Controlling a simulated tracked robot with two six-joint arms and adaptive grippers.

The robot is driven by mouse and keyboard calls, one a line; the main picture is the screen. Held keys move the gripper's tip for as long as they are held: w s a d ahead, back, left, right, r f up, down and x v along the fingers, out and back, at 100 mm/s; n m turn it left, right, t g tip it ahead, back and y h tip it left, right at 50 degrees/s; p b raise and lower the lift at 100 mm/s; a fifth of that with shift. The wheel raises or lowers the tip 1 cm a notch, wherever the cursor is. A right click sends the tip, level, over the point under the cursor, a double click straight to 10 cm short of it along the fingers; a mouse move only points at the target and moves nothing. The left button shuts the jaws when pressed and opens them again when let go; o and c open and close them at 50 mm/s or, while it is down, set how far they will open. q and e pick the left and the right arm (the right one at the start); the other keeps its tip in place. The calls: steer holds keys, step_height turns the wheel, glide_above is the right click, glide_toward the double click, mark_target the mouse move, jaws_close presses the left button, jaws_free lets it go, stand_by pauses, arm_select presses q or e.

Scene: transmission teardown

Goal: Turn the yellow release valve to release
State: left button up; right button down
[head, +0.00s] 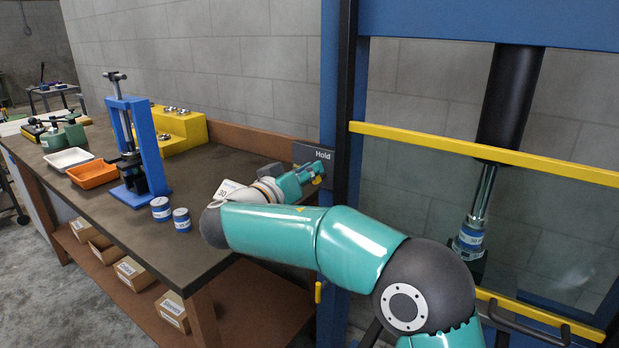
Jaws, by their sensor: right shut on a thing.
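The yellow release valve (318,181) is a small yellow piece on the blue press post, below a dark plate (314,155) that reads "Hold". My right arm comes in from the lower right and bends back toward the post. My right gripper (314,173) is at the valve and shut on it; the fingers are small here and partly cover it, so the valve's angle is hard to tell. My left gripper is not in view.
The blue press frame (460,20) has a yellow-edged clear guard (480,152) and a black ram above a blue-labelled part (469,238). The workbench (240,165) holds a small blue press (139,150), blue cans (161,208), an orange tray (92,174) and a yellow stepped block (180,130).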

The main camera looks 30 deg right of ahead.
steer(key=shift+w+a+f+n+p, duration=0.1)
steer(key=shift+w+f+n+p, duration=0.2)
steer(key=shift+n, duration=1.95)
steer(key=shift+w+a+f+n+p, duration=0.15)
steer(key=shift+f+n+p, duration=0.2)
steer(key=shift+n, duration=1.95)
steer(key=shift+w+a+f+n+p, duration=0.1)
steer(key=shift+w+f+n+p, duration=0.25)
steer(key=shift+n, duration=1.9)
steer(key=shift+s+f, duration=0.1)
steer(key=shift+s, duration=0.05)
steer(key=c, duration=1.2)
jaws_free()
steer(key=shift+o, duration=0.2)
steer(key=shift+a, duration=0.1)
steer(key=v, duration=1.1)
steer(key=shift+s+a, duration=0.2)
steer(key=shift+a, duration=0.15)
